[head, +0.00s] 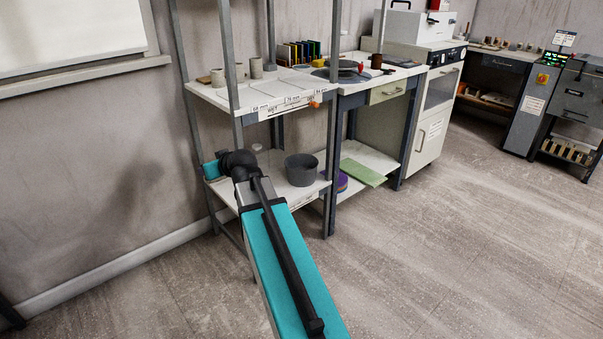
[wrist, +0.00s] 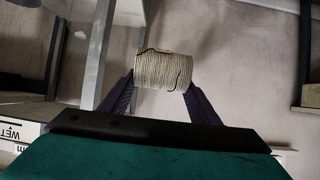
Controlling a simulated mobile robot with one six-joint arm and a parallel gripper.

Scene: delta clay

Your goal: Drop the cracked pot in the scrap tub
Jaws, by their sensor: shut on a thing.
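The cracked pot (wrist: 164,71) is a pale, ribbed cylinder with dark crack lines, seen in the wrist view. My gripper (wrist: 161,86) is shut on it, with one dark finger on each side. In the head view my arm reaches towards the lower part of the shelf rack, and its own wrist hides the gripper and most or all of the pot. A dark grey round tub (head: 301,169), likely the scrap tub, stands on the lower shelf just right of my wrist. What is inside it cannot be made out.
The upper shelf (head: 262,96) holds several small pots (head: 256,68) above my wrist. Thin metal rack posts (head: 333,120) stand close around the arm. A bench with a wheel (head: 340,67) stands to the right, with a green board (head: 363,172) below. The floor (head: 450,250) at right is clear.

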